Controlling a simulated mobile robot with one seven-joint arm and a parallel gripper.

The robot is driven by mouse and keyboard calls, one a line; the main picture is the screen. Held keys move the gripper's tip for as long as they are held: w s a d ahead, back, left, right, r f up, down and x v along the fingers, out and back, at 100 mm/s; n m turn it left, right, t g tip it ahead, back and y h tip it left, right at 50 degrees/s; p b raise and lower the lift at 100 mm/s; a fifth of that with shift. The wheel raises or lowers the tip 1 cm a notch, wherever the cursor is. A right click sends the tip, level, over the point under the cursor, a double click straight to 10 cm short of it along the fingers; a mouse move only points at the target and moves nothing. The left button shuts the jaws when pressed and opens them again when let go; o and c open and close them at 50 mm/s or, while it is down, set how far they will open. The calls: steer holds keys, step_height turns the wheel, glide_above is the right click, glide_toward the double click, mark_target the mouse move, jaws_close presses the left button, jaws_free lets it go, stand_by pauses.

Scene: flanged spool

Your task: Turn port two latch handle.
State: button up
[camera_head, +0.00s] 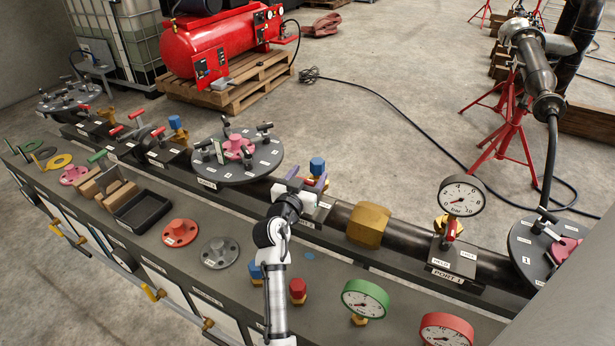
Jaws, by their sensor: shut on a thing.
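My arm reaches up from the bottom of the head view. My white gripper (307,186) is over the labelled plate (318,212) on the dark pipe, just left of a blue-capped brass fitting (317,168). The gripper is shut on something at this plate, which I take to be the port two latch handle. The jaws hide most of it, so its angle cannot be read. The plate's front label is partly legible and seems to read PORT 2.
To the right are a brass block (368,225), a PORT 1 plate (453,262) with a red-handled valve, and a black-rimmed gauge (461,196). A round flange (238,157) stands to the left. The front bench holds a black tray (143,209), flanges, caps and a green gauge (365,299).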

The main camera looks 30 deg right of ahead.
steer(key=shift+r+n+t+y+p, duration=0.15)
steer(key=shift+n+t+y+p, duration=0.15)
steer(key=shift+p, duration=0.15)
steer(key=shift+a+n+t+y+p, duration=0.1)
steer(key=shift+n+t+y+p, duration=0.2)
steer(key=shift+t+p, duration=0.1)
steer(key=shift+w, duration=0.1)
steer(key=o, duration=1)
steer(key=shift+b+v, duration=2.5)
steer(key=shift+v, duration=4.45)
